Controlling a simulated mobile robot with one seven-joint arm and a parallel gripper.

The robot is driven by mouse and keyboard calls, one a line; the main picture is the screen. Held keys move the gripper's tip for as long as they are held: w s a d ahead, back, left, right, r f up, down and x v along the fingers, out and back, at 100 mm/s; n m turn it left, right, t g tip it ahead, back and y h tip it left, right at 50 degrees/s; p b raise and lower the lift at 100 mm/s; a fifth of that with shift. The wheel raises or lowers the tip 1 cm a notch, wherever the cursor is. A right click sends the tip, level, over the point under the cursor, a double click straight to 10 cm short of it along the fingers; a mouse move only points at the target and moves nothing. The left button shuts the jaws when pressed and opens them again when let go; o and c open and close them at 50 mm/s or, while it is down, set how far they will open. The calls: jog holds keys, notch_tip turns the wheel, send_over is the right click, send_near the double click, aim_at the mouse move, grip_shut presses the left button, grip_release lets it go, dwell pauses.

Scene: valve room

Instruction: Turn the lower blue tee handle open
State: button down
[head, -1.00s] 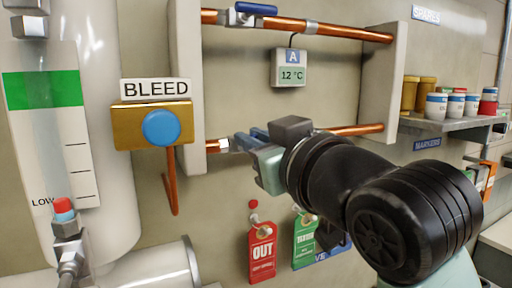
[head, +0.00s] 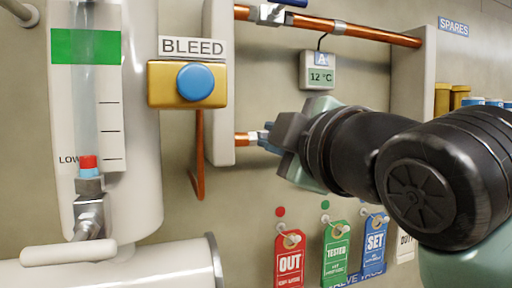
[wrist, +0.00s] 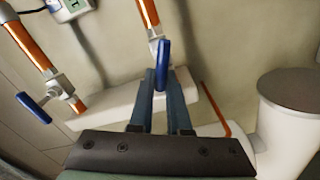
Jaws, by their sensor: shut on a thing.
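The lower blue tee handle (wrist: 162,65) is on the lower copper pipe (wrist: 148,12), near the pale bracket. In the wrist view it lies between my fingertips and looks roughly in line with the pipe. My gripper (wrist: 161,78) is shut on this handle. In the head view my gripper (head: 270,138) reaches the lower pipe (head: 245,139) from the right, and its body hides most of the handle and valve. The upper blue tee handle (wrist: 33,108) is apart from my gripper, at the left of the wrist view.
A BLEED box with a blue button (head: 196,82) is on the wall left of the bracket (head: 220,90). A gauge tank (head: 140,200) stands further left. Tags, including the red OUT tag (head: 289,258), hang below my gripper. A thermometer box (head: 318,72) hangs above.

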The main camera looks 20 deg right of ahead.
jog(key=n+b, duration=0.1)
jog(key=n, duration=0.1)
jog(key=f+n+b, duration=0.1)
jog(key=n, duration=0.1)
jog(key=shift+a+n, duration=0.1)
jog(key=shift+n, duration=0.3)
dwell(0.4)
jog(key=c, duration=0.9)
grip_release()
